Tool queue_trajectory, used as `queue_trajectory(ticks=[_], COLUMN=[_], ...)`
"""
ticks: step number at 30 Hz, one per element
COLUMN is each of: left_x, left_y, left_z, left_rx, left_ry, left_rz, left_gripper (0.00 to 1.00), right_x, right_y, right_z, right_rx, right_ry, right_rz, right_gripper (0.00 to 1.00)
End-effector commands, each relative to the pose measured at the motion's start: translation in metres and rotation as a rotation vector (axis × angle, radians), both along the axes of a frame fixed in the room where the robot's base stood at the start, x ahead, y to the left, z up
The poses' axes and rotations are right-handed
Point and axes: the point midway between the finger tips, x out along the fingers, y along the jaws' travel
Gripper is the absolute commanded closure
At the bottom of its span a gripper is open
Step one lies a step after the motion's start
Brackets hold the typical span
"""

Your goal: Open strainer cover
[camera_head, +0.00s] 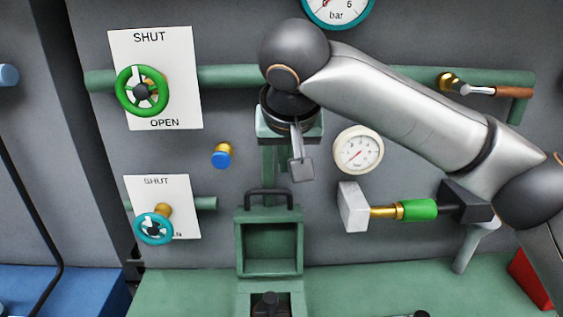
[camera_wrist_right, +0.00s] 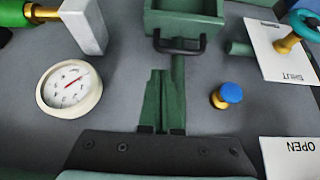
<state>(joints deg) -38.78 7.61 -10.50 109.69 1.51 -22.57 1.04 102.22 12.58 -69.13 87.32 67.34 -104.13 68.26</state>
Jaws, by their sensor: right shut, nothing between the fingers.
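The green strainer (camera_head: 270,290) is at the bottom centre of the head view, with a dark knob-like part inside. Its green, hollow, box-like cover (camera_head: 240,250) appears to stand upright behind it, inside facing me. A black handle (camera_head: 268,194) is on the cover's upper edge. In the wrist view the cover (camera_wrist_right: 185,22) and its handle (camera_wrist_right: 180,46) show at the top, upside down. My right gripper (camera_head: 302,170) is shut and empty in front of the wall, above the handle and apart from it. My left gripper is not in view.
A green valve wheel (camera_head: 128,92) and a teal wheel (camera_head: 153,230) are at the left. A blue knob (camera_head: 221,158), a white gauge (camera_head: 358,151) and a green-handled fitting (camera_head: 418,210) flank the middle. The green ledge (camera_head: 185,290) left of the strainer is clear.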

Motion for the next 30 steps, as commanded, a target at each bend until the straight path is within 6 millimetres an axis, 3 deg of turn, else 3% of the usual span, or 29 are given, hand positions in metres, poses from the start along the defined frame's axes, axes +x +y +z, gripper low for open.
queue_trajectory(ticks=[6, 12, 30], left_x=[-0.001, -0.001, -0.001], left_y=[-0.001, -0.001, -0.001], left_z=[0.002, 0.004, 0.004], left_rx=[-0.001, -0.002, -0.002], left_ry=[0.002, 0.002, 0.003], left_rz=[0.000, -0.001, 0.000], left_gripper=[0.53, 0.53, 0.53], right_x=[0.023, 0.038, 0.045], right_y=[0.000, 0.000, 0.001], right_z=[-0.035, -0.057, -0.064], right_rx=[-0.001, 0.000, 0.004], right_ry=[0.004, 0.002, -0.006], right_rz=[0.001, 0.001, 0.003], right_gripper=[1.00, 1.00, 1.00])
